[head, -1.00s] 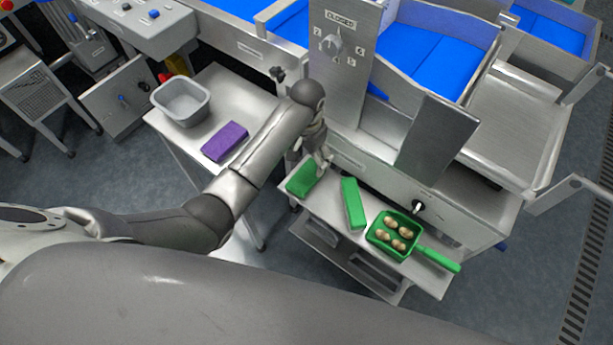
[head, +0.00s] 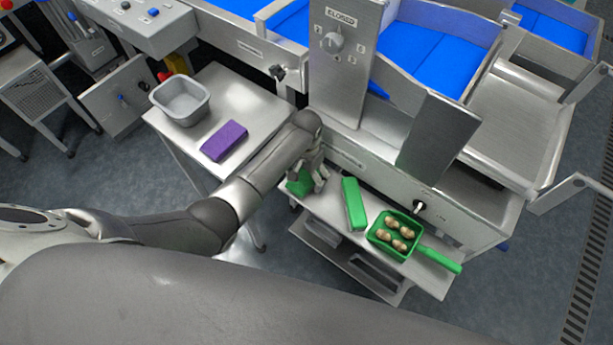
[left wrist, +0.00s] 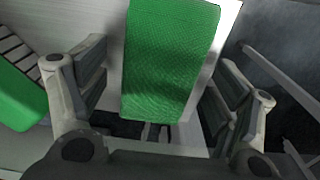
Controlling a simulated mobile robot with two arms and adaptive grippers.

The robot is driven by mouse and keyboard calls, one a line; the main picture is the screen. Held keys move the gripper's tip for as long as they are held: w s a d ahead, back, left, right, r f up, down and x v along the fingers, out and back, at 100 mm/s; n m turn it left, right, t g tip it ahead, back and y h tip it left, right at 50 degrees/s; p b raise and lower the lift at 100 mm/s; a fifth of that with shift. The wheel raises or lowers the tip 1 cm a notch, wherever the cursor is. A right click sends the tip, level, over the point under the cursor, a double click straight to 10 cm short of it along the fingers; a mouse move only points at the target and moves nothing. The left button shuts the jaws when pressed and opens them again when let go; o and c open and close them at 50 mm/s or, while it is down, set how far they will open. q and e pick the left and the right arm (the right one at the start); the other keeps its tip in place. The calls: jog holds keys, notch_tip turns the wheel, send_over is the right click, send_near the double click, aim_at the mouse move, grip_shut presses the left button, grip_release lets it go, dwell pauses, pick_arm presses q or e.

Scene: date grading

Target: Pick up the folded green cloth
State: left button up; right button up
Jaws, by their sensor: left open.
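The folded green cloth (head: 297,187) lies at the left end of the small steel shelf table, partly hidden by my left gripper in the head view. In the left wrist view the cloth (left wrist: 168,62) shows a woven texture and sits between the two spread fingers. My left gripper (head: 308,180) is open and hangs over the cloth. In the left wrist view its fingers (left wrist: 160,100) stand on either side of the cloth, apart from it as far as I can see. My right gripper is not in view.
A green block-like item (head: 354,204) lies just right of the cloth. A green scoop (head: 372,241) with several brown dates is further right. A purple folded cloth (head: 224,141) and a grey tub (head: 163,107) are on the left table. The machine front (head: 385,172) rises behind.

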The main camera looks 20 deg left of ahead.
pick_arm(q)
jog(key=shift+c, duration=0.4)
jog(key=c, duration=0.9)
jog(key=shift+c, duration=0.2)
jog(key=shift+r, duration=0.15)
jog(key=shift+r, duration=0.65)
jog(key=s+r, duration=0.1)
jog(key=r, duration=0.1)
jog(key=s+r+p, duration=0.1)
jog(key=s+r, duration=0.1)
jog(key=r, duration=0.1)
jog(key=s+r+p, duration=0.1)
jog(key=s+r, duration=0.1)
jog(key=shift+d+r, duration=0.25)
jog(key=shift+d, duration=0.15)
jog(key=s+d+r, duration=0.1)
jog(key=s+r, duration=0.3)
jog(key=s, duration=0.4)
jog(key=shift+s+d, duration=0.3)
jog(key=shift+s, duration=0.1)
